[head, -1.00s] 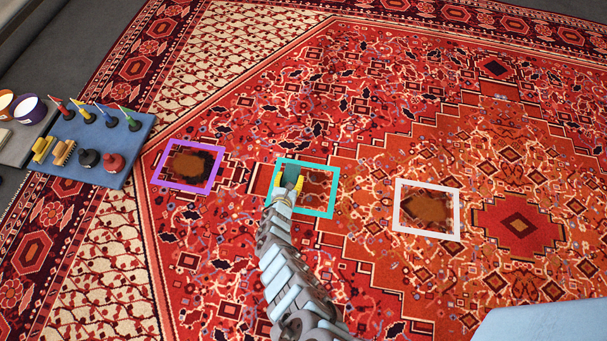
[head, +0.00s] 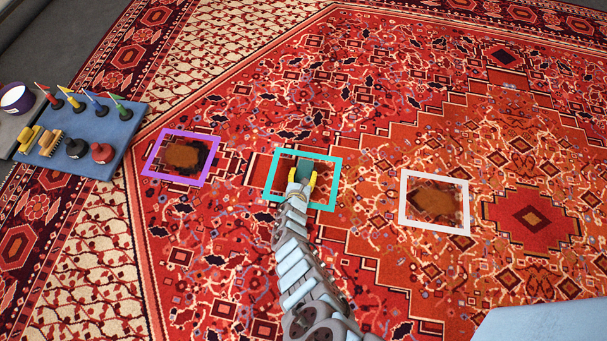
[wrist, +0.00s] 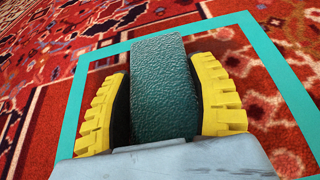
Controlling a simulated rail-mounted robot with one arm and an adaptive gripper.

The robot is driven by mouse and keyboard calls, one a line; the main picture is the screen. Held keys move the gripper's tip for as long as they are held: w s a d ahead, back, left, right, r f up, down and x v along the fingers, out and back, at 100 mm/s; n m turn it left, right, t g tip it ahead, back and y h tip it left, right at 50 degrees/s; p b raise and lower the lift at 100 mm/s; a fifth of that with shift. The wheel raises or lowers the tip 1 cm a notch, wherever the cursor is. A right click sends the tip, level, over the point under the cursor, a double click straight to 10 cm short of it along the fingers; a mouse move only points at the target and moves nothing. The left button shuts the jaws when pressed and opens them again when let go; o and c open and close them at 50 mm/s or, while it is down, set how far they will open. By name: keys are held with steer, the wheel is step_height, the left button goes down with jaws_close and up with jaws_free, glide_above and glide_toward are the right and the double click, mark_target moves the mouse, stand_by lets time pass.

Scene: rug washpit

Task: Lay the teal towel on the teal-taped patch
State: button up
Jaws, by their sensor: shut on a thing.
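The teal towel (wrist: 163,85) is a dark teal, rough-textured block between the yellow fingers of my gripper (wrist: 165,105). In the head view the towel (head: 304,169) shows at the tip of my gripper (head: 303,182). The teal-taped patch (head: 273,177) is a square outline of teal tape on the red rug, and its frame also shows in the wrist view (wrist: 72,118). My gripper is shut on the towel, over the inside of the teal square. I cannot tell whether the towel touches the rug. The rug inside the square is partly hidden by my gripper.
A purple-taped patch (head: 148,155) with a brown stain lies to the left. A white-taped patch (head: 404,203) with a brown stain lies to the right.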

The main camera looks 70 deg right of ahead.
steer(key=shift+f, duration=0.3)
steer(key=shift+s+f, duration=0.1)
steer(key=shift+s, duration=0.05)
steer(key=o, duration=1.2)
steer(key=shift+c, duration=0.2)
steer(key=shift+w+r, duration=0.25)
steer(key=shift+r, duration=0.05)
steer(key=p+v, duration=0.9)
steer(key=v, duration=0.2)
steer(key=shift+f, duration=0.1)
steer(key=shift+s+a, duration=0.1)
steer(key=shift+a, duration=0.4)
